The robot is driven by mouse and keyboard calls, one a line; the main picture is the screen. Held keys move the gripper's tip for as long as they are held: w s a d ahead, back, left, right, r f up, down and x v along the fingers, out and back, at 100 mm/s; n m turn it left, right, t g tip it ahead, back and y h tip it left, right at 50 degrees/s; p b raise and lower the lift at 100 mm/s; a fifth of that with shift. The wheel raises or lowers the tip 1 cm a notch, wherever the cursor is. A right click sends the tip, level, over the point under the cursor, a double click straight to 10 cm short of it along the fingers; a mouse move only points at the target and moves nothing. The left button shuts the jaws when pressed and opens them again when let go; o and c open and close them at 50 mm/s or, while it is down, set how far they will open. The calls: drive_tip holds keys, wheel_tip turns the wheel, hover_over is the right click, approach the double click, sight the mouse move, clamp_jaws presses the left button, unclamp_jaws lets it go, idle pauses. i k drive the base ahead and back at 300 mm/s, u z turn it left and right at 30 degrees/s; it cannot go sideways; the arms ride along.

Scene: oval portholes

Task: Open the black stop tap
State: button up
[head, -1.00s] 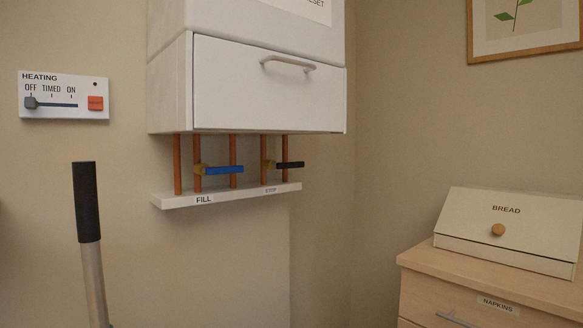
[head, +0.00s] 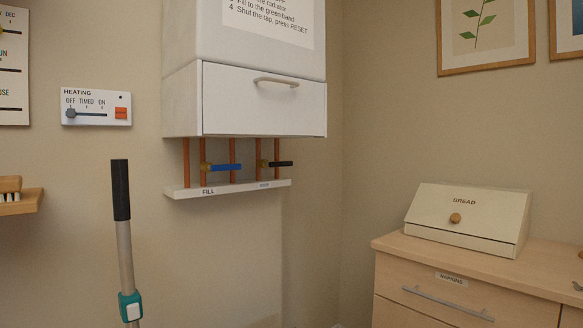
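The black stop tap (head: 281,164) sits on a copper pipe under the white boiler, with its lever pointing sideways to the right, across the pipe. The blue fill tap (head: 225,167) is to its left, its lever also sideways. A white shelf strip (head: 228,190) below them carries a FILL label under the blue tap and a small label under the black one. My gripper is not in view.
The boiler (head: 262,99) hangs above the taps with a handled drop-front panel. A pole with a black grip (head: 120,190) stands in front at left. A wooden cabinet (head: 470,285) with a bread bin (head: 468,217) stands at right. A heating control (head: 96,107) is on the wall.

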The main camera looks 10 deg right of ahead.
sight(277, 163)
drive_tip(key=u, duration=0.4)
drive_tip(key=i, duration=0.95)
drive_tip(key=z, duration=0.05)
